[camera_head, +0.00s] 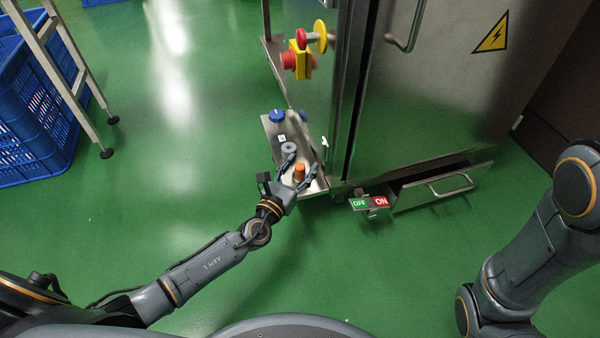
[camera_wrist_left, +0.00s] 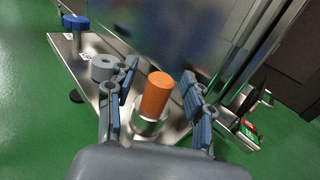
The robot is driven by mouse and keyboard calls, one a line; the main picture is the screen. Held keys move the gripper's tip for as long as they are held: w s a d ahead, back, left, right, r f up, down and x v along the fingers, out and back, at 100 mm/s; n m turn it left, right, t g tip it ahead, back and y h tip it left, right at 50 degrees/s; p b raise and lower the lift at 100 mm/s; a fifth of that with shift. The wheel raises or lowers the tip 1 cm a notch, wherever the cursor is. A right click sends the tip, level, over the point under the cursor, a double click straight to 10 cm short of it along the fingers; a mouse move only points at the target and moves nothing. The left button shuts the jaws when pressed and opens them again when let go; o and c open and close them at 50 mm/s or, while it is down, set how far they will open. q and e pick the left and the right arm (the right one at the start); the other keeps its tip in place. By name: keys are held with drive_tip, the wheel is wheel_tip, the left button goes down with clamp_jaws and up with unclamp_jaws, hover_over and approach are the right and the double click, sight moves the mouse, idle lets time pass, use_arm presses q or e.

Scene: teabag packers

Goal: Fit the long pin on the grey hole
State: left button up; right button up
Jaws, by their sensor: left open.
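An orange pin (camera_head: 299,172) stands upright on a metal shelf (camera_head: 318,186) at the machine's side. In the left wrist view the orange pin (camera_wrist_left: 157,95) has a shiny metal collar around its lower end. My left gripper (camera_head: 302,165) is open, with one finger on each side of the pin. I see a gap between the pin and each finger. A grey round piece (camera_head: 289,148) sits on the shelf just beyond the pin. It shows left of the fingers in the left wrist view (camera_wrist_left: 104,67); its hole is hard to make out. My right gripper is out of view.
A blue knob (camera_head: 277,116) is at the shelf's far end. The steel cabinet (camera_head: 440,90) rises right of the shelf. A red and yellow emergency stop (camera_head: 297,60) and an OFF/ON sign (camera_head: 368,202) stick out. Blue crates (camera_head: 35,100) stand left; the green floor between is clear.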

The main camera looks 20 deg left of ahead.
use_arm(q)
clamp_jaws()
idle(0.3)
